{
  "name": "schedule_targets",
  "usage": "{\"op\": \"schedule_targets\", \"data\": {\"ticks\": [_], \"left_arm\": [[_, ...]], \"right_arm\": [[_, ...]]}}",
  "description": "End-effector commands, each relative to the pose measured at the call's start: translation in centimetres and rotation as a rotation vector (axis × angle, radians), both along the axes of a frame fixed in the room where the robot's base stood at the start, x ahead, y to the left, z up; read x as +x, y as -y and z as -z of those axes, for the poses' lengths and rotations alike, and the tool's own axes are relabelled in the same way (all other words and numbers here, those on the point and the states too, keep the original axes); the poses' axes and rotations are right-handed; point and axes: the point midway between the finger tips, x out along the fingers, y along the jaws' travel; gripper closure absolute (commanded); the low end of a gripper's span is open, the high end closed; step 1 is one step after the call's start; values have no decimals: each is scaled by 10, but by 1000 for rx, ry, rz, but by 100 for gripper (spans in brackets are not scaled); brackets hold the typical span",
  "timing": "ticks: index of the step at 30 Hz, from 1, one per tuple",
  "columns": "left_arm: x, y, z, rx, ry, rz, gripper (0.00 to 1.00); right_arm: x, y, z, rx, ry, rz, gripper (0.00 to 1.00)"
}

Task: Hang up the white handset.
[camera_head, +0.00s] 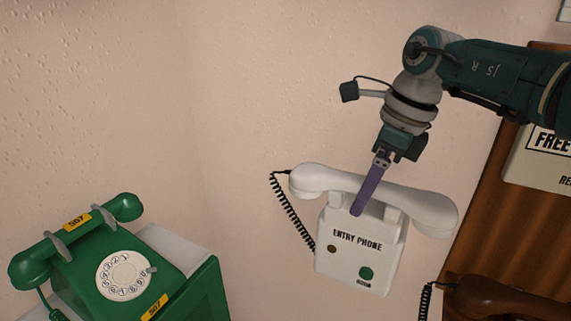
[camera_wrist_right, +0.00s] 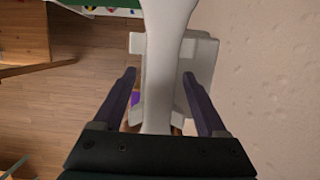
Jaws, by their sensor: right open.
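The white handset (camera_head: 420,207) lies across the top of the white entry phone (camera_head: 350,252), which is on the wall. It slopes down to the right and appears to rest in the cradle at the phone's top; the exact contact is partly hidden by my finger. My right gripper (camera_head: 361,207) is at the handset's middle, coming from above. In the right wrist view the handset grip (camera_wrist_right: 160,95) runs between my two open purple fingers, with a gap on both sides. The phone body (camera_wrist_right: 201,75) shows behind it. My left gripper is not in view.
A black coiled cord (camera_head: 288,215) hangs at the handset's left end. A green dial phone (camera_head: 125,272) stands at lower left. The wall left of the entry phone is bare.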

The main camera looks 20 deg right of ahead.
Motion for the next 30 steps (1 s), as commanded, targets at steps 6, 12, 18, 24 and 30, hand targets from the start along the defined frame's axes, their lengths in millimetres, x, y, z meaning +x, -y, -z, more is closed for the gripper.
{"op": "schedule_targets", "data": {"ticks": [6,12,18,24,30], "left_arm": [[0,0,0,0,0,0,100],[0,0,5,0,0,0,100],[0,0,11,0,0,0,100],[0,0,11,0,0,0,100],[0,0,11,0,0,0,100]], "right_arm": [[-2,4,-12,-2,3,1,25],[-7,9,-42,-4,6,0,25],[-13,12,-67,-2,4,0,25],[-15,12,-73,0,0,0,25],[-15,12,-73,0,0,0,25]]}}
